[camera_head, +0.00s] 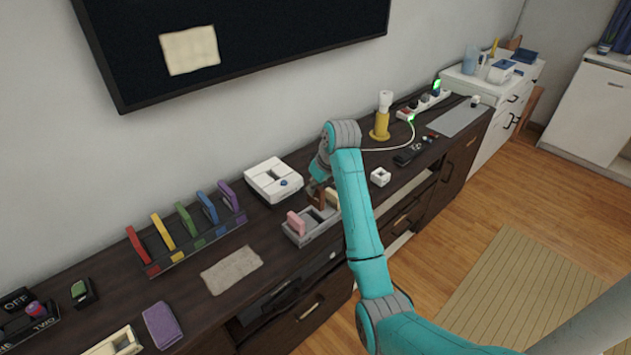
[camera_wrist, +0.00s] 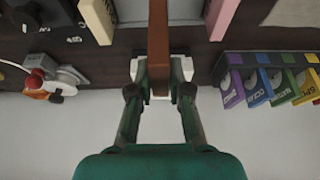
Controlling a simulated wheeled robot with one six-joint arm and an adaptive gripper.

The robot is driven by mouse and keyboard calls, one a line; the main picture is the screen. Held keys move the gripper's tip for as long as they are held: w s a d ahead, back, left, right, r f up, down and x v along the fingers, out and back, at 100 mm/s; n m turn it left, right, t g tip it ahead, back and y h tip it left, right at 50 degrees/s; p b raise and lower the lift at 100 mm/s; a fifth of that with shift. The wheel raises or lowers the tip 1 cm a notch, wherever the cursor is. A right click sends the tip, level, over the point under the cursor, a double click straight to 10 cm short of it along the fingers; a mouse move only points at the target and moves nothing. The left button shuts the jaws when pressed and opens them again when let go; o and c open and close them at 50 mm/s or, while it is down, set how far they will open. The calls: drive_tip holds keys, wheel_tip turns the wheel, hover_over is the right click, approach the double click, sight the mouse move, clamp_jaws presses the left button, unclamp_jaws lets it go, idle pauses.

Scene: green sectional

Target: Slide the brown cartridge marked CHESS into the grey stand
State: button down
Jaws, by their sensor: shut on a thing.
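The brown cartridge (camera_wrist: 159,38) is held on edge between the fingertips of my gripper (camera_wrist: 160,84). No marking on it can be read. In the head view the cartridge (camera_head: 317,196) hangs below my gripper (camera_head: 318,181), over the middle of the grey stand (camera_head: 318,234). The stand holds a pink cartridge (camera_head: 296,222) at its left and a cream cartridge (camera_head: 333,198) at its right. In the wrist view the brown cartridge lies between the pink (camera_wrist: 225,16) and cream (camera_wrist: 98,20) ones, apart from both. Whether its lower edge is inside a slot, I cannot tell.
A rack of several coloured cartridges (camera_head: 195,245) stands to the left, with a tan cloth (camera_head: 231,270) in front. A white console (camera_head: 273,181) is behind the stand. A small white block (camera_head: 380,177) and a yellow lamp-like object (camera_head: 381,122) are to the right.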

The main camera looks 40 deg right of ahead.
sight(315, 205)
drive_tip(key=shift+f, duration=1.8)
drive_tip(key=shift+f, duration=2.25)
drive_tip(key=c, duration=1)
unclamp_jaws()
drive_tip(key=v, duration=1.2)
